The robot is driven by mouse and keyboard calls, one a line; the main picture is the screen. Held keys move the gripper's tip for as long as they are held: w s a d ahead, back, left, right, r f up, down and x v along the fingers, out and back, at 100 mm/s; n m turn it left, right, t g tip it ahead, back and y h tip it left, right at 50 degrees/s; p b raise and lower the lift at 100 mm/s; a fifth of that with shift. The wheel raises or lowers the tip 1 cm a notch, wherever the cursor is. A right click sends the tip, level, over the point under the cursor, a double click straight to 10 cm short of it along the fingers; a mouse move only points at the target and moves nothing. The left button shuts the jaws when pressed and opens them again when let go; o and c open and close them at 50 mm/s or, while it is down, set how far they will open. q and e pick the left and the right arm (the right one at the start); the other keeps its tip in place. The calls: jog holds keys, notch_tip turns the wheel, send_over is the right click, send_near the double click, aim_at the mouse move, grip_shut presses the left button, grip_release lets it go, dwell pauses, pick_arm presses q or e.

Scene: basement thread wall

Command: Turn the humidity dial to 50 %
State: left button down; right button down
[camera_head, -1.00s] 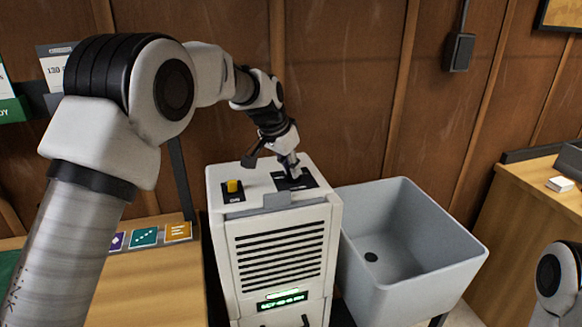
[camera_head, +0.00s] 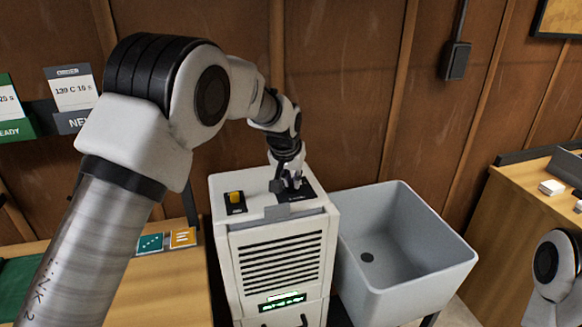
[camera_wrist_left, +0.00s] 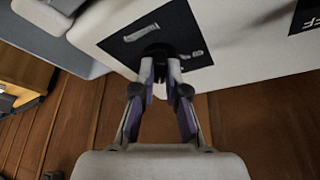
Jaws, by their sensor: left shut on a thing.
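The humidity dial (camera_wrist_left: 158,50) is a dark round knob on a black plate (camera_wrist_left: 125,45) on top of the white dehumidifier cabinet (camera_head: 280,255). My left gripper (camera_head: 290,184) reaches down onto this plate in the head view. In the left wrist view the left gripper (camera_wrist_left: 160,78) has its two fingers shut on the dial, one on each side. The fingers hide part of the dial, and the plate's markings are too blurred to read. The green display (camera_head: 282,302) on the cabinet front is too small to read. My right gripper is not in view.
A yellow switch (camera_head: 234,197) sits on another black plate, left of the dial. A grey sink (camera_head: 400,250) stands right of the cabinet. A wooden counter (camera_head: 165,285) with coloured cards is at left, and another wooden bench (camera_head: 530,220) is at right.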

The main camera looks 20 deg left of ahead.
pick_arm(q)
jog(key=n+y+p, duration=0.1)
jog(key=n, duration=0.1)
jog(key=shift+d+n, duration=0.15)
jog(key=shift+n, duration=0.25)
jog(key=shift+d+n+g+y, duration=0.15)
jog(key=shift+n+g+y, duration=0.45)
jog(key=shift+n, duration=1.2)
jog(key=shift+f, duration=0.1)
jog(key=c, duration=1.2)
grip_release()
jog(key=shift+w, duration=0.1)
jog(key=v, duration=1.2)
jog(key=shift+d+f, duration=0.15)
